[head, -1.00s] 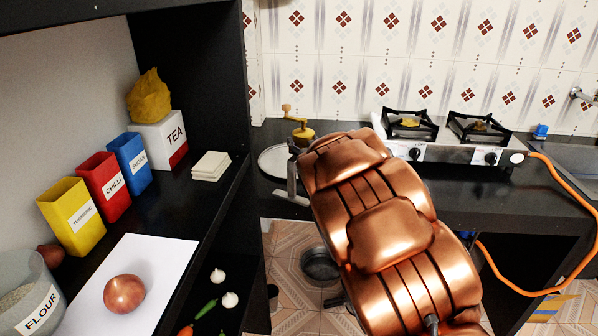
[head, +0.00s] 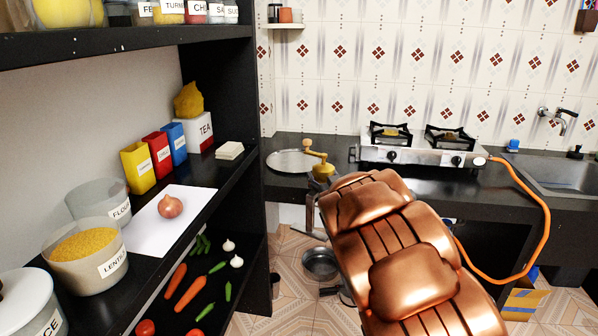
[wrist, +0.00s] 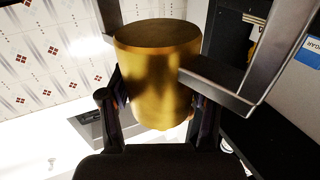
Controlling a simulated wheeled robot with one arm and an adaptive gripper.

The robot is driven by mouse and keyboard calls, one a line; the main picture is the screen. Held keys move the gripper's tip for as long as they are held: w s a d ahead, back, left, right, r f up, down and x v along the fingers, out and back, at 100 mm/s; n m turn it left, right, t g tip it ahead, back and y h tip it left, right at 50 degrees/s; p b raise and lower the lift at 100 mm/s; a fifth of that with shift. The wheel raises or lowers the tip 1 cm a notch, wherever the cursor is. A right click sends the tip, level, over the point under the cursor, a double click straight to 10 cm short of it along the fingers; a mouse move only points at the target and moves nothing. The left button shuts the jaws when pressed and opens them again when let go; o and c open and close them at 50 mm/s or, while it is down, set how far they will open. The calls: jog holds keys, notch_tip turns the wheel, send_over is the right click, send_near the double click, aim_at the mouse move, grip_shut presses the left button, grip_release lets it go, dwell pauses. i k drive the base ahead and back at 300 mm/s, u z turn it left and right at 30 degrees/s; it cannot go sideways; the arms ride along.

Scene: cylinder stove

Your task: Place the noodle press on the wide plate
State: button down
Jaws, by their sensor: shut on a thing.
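The noodle press (head: 322,170) is a brass cylinder with a crank handle on top. In the head view it shows just right of the wide plate, above the counter's front edge. In the wrist view its gold body (wrist: 158,75) fills the middle, with grey metal bars beside it. My gripper (wrist: 158,112) is shut on the press, one dark finger on each side. In the head view my copper arm hides most of the gripper. The wide plate (head: 288,161) is a round, flat metal plate lying on the dark counter, bare where it shows.
A two-burner stove (head: 425,150) stands on the counter right of the press. An orange hose (head: 548,215) hangs from it. A black shelf (head: 262,180) with jars and boxes stands at the left, close to the plate. A pan (head: 320,263) is low, below the counter.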

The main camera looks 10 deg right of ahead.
aim_at(294, 162)
jog(key=z, duration=0.05)
jog(key=k, duration=0.2)
jog(key=z, duration=1.4)
jog(key=i, duration=0.85)
jog(key=u, duration=1.85)
jog(key=i, duration=0.1)
jog(key=u, duration=0.2)
